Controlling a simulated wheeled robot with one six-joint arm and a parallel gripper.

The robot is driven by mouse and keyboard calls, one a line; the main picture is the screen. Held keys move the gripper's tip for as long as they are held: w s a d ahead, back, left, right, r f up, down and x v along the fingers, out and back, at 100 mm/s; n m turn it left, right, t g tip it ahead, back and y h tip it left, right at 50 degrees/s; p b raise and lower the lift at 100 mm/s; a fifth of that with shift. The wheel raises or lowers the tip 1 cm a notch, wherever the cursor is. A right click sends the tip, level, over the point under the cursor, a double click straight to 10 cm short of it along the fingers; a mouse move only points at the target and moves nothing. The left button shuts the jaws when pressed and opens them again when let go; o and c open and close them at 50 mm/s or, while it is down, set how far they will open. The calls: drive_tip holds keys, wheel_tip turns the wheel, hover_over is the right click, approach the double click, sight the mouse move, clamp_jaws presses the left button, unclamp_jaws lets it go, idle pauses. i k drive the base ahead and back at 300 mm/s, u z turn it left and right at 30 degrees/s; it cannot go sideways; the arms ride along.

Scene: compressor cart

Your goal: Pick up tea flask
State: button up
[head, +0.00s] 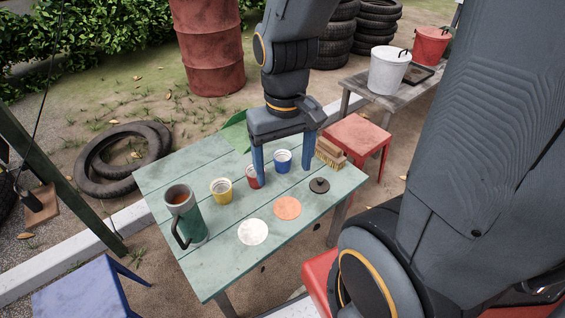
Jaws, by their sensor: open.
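The tea flask (187,216) looks like the green cylinder with a grey rim and a dark side handle. It stands upright at the left end of the green plank table (228,270), with brown showing in its open top. My gripper (284,178) points down over the right half of the table, well to the right of the flask. Its two blue fingers are apart, near a red cup (251,177) and a blue cup (283,161). The gripper looks empty. Whether the fingertips touch the table is hard to tell.
A yellow cup (221,191) stands between flask and gripper. A white disc (252,232), an orange disc (287,208) and a dark lid (319,185) lie along the front. A brush (330,153) is at the right end. A red stool (358,137) stands beyond.

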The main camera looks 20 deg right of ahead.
sight(179, 199)
drive_tip(key=k, duration=0.5)
drive_tip(key=z, duration=1.6)
drive_tip(key=k, duration=1.1)
drive_tip(key=u, duration=2.1)
drive_tip(key=i, duration=0.5)
drive_tip(key=z, duration=0.05)
